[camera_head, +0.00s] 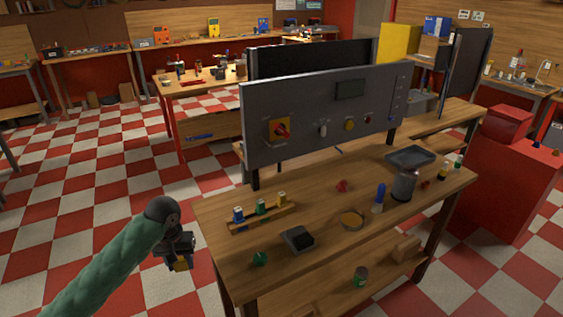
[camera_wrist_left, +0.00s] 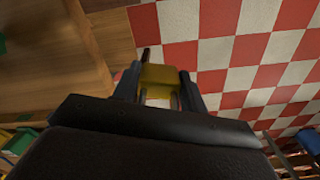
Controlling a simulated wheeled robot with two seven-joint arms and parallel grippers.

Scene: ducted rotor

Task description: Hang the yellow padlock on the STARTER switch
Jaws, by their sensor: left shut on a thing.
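My left gripper (camera_head: 180,257) is shut on the yellow padlock (camera_head: 182,265) and holds it over the floor, left of the workbench. In the left wrist view the padlock (camera_wrist_left: 163,77) sits between the two fingers, its body outward, with thin metal bars showing toward the palm. A grey control panel (camera_head: 310,115) stands upright on the bench. A red rotary switch on a yellow plate (camera_head: 280,130) is at its left; its lettering is too small to read, so I cannot confirm it is STARTER. The gripper is well below and left of it, apart. My right gripper is out of view.
A red cabinet (camera_head: 510,180) stands right. Checkered floor left of the bench is clear.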

